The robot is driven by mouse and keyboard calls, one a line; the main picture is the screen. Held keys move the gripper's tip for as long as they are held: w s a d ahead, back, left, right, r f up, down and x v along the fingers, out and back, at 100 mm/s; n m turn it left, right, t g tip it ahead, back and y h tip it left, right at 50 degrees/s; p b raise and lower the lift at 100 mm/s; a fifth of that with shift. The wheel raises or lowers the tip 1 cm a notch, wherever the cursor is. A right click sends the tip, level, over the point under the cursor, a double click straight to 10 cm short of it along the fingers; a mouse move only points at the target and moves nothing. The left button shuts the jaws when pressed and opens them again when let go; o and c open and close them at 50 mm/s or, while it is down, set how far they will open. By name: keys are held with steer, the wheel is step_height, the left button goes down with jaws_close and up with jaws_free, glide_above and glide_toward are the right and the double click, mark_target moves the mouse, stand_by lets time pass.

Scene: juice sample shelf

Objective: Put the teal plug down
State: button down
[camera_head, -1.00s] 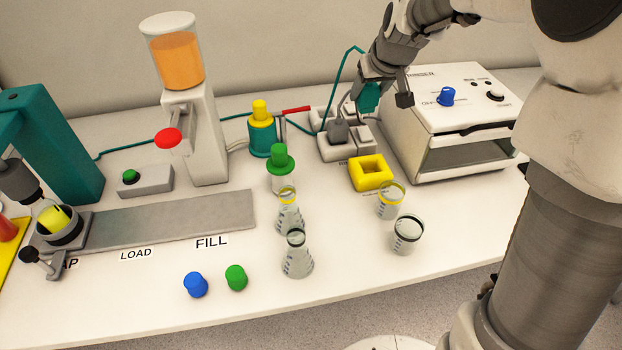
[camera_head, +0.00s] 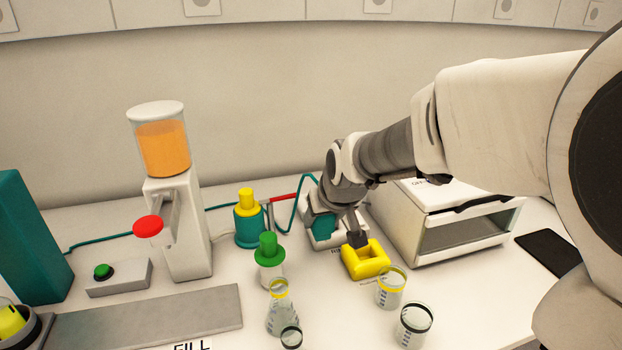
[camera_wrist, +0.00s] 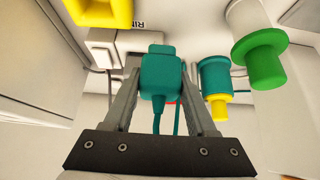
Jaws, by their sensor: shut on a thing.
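The teal plug (camera_wrist: 160,76) is between the two fingers of my gripper (camera_wrist: 160,70) in the wrist view, with its cord trailing toward the palm. My gripper is shut on it. In the head view the teal plug (camera_head: 322,225) shows partly behind my wrist, low over the white power strip (camera_head: 326,243). The strip also shows in the wrist view (camera_wrist: 108,48), just left of the plug. I cannot tell whether the plug touches the strip or the table. Most of the strip is hidden by my arm.
A yellow block with an opening (camera_head: 366,262) sits right beside my gripper. The white oven-like device (camera_head: 450,225) is to the right. A teal bottle with a yellow top (camera_head: 248,222) and a green-capped one (camera_head: 269,262) stand left. Beakers (camera_head: 391,290) stand in front.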

steer(key=shift+w+a+f, duration=0.1)
steer(key=shift+a+f, duration=0.3)
steer(key=shift+a, duration=0.25)
steer(key=shift+w+a+f, duration=0.1)
steer(key=shift+a+f, duration=0.3)
steer(key=shift+a, duration=0.2)
steer(key=shift+f+b, duration=0.6)
steer(key=shift+f, duration=1.35)
steer(key=shift+f, duration=0.15)
steer(key=shift+c, duration=1)
jaws_free()
